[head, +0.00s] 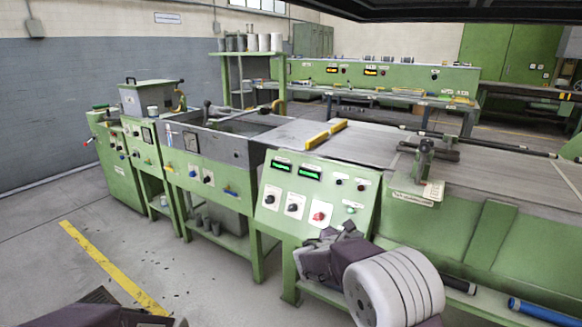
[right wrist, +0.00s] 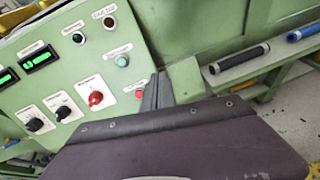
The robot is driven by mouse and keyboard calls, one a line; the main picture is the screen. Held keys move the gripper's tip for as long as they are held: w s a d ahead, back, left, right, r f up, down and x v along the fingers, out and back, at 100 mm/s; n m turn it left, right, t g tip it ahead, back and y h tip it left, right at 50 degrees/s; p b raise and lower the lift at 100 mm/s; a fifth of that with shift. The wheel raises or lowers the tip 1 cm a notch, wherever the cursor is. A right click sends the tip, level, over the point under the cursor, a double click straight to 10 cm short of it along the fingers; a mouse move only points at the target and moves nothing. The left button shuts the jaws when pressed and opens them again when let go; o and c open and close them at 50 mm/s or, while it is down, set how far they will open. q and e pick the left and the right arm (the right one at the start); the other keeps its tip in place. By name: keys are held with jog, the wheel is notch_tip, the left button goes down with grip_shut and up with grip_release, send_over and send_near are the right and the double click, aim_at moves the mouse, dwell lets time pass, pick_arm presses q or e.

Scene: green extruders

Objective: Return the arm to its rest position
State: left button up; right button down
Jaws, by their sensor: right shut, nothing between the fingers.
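My right gripper (head: 322,242) is low in front of the green control panel (head: 345,183) in the head view. Its dark fingers are shut and empty. The pale cylindrical part of my right arm is behind it. In the right wrist view the shut fingers (right wrist: 157,92) show in front of the panel's right edge, beside the small round buttons. I cannot tell whether they touch the panel. At the bottom left of the head view, a dark purple and grey part of my left arm shows, cut off by the frame. Its finger opening cannot be made out.
The panel has two green displays (head: 310,173), knobs and a red switch (head: 319,216). A green machine with a grey bench (head: 375,142) spans the middle. Dark and blue rolls (head: 540,312) lie on the low shelf at right. Open floor (head: 65,260) is at left.

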jog(key=s+d+f+m+g+y, duration=0.1)
jog(key=s+d+f+m+g, duration=0.2)
jog(key=s, duration=0.4)
jog(key=s+d+f+m+g, duration=0.1)
jog(key=s+d+m+g, duration=0.25)
jog(key=s+d, duration=0.3)
jog(key=s+a+f+m+g+y, duration=0.2)
jog(key=s+a+f+m+y, duration=0.3)
jog(key=s+m, duration=0.4)
jog(key=s+a+f+m+g+y, duration=0.1)
jog(key=s+a+f+m+y, duration=0.3)
jog(key=s+a+m, duration=0.45)
notch_tip(320, 180, up, 27)
jog(key=m+p, duration=0.2)
jog(key=p, duration=2.6)
jog(key=shift+s+d+f+m, duration=0.2)
jog(key=shift+d+m, duration=0.15)
jog(key=shift+m, duration=0.05)
jog(key=shift+s, duration=0.1)
